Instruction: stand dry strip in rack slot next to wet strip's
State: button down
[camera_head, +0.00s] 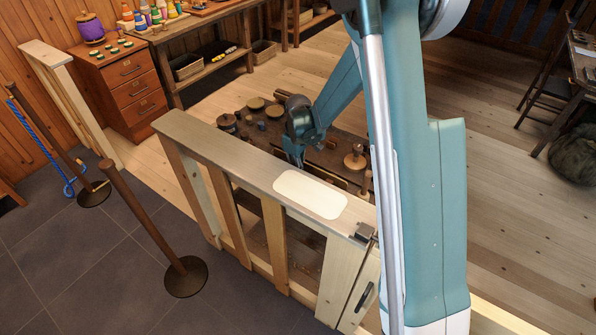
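My gripper (297,158) points down over a dark brown work table (345,143), just behind the top rail of a wooden barrier. Its fingertips are small and partly hidden by the rail, so I cannot tell whether it is open or shut or holds anything. A thin brown wooden piece (327,178) shows just right of the fingertips, partly cut off by the rail. I cannot tell whether it is a strip or part of a rack. The dry strip, the wet strip and the rack slots cannot be made out clearly.
The pale barrier (215,139) stands in front of the table, with a white rounded patch (310,194) on top. Round wooden pieces (256,103) lie at the table's back left; a turned spool (355,158) stands at right. My arm hides the table's right side.

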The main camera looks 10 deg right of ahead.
jog(key=shift+f, duration=0.1)
dwell(0.6)
jog(key=c, duration=2.6)
grip_release()
jog(key=o, duration=0.4)
jog(key=shift+o, duration=0.2)
jog(key=shift+r, duration=0.2)
jog(key=shift+r+p, duration=1.45)
jog(key=shift+r, duration=2.4)
